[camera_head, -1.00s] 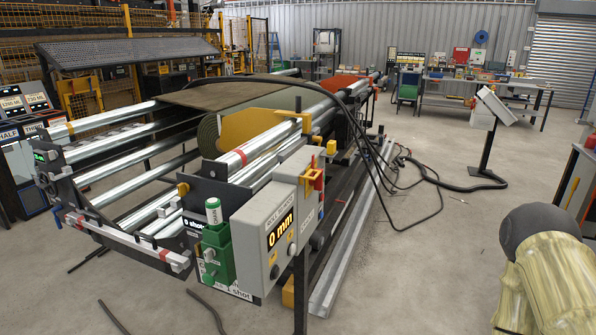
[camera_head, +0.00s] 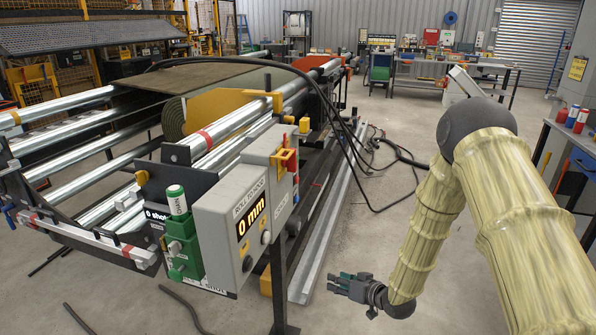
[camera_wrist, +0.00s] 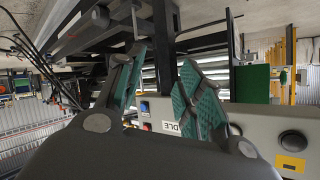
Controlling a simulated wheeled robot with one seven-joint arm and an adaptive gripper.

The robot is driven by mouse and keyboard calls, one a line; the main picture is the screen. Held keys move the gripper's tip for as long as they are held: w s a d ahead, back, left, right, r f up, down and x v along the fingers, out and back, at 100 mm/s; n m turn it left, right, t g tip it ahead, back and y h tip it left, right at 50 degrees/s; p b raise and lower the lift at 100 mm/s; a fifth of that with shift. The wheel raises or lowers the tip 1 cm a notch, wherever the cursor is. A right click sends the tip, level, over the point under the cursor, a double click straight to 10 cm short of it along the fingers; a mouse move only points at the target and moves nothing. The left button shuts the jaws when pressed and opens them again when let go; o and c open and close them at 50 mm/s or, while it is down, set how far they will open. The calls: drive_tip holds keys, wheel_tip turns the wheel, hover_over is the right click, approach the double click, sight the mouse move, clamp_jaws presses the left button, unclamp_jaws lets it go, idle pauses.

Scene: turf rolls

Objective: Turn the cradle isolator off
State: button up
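The cradle isolator (camera_head: 289,160), a red handle on a yellow plate, is on the side of a grey box (camera_head: 265,150) on the roll machine in the head view. Its handle looks roughly upright, but its exact setting is too small to read. My gripper (camera_head: 347,286) hangs low over the floor, right of the box's post and well apart from the isolator. In the wrist view my gripper (camera_wrist: 162,75) has its teal-padded fingers spread, with nothing between them. Part of a grey panel lettered "DLE" (camera_wrist: 180,127) shows beyond; I cannot make out the isolator there.
A grey control box (camera_head: 228,228) showing "0 mm" and a green unit (camera_head: 181,245) adjoin the isolator box. Black cables (camera_head: 365,170) loop from the machine to the floor. A long metal rail (camera_head: 325,235) runs beside it. A bench (camera_head: 575,135) stands at right.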

drive_tip(key=w+a+r+n+y+b, duration=0.2)
drive_tip(key=w+r+n+y, duration=0.15)
drive_tip(key=w+r, duration=0.8)
drive_tip(key=n+g+y+b, duration=0.2)
drive_tip(key=n+g+y, duration=0.2)
drive_tip(key=n+y, duration=0.3)
approach(296, 155)
drive_tip(key=shift+n+h, duration=0.45)
drive_tip(key=shift+h, duration=0.1)
drive_tip(key=x, duration=0.9)
drive_tip(key=shift+r+p, duration=0.35)
clamp_jaws()
